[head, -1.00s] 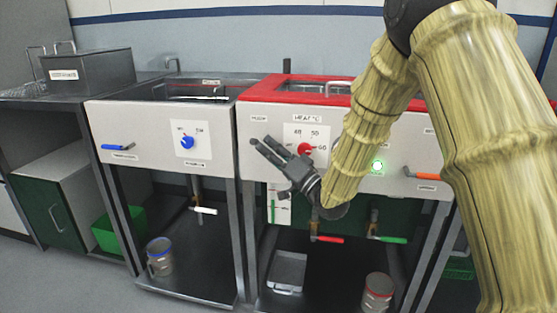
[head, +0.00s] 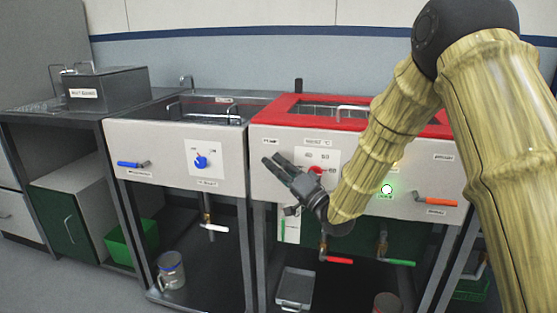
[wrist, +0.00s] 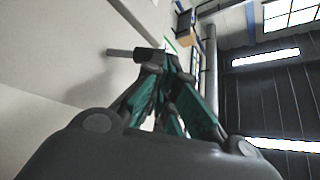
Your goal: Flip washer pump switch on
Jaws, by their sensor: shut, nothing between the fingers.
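The red-topped sink unit has a pale front panel (head: 400,204) with a small label (head: 268,141) at its upper left that seems to read PUMP. My gripper (head: 271,159) is just below that label, in front of the panel, with its fingers shut and empty. No switch shows under the label in the head view; the gripper covers that area. In the wrist view, my fingers (wrist: 170,80) are close to a dark, short cylinder with a grey rod (wrist: 120,52) beside the pale panel. I cannot tell whether they touch, or which way it is set.
A red heat knob (head: 316,171) is just right of my gripper. A green lit button (head: 387,189) and an orange-handled lever (head: 436,201) are farther right. The left sink has a blue knob (head: 201,162). Red and green valve handles hang below the panel.

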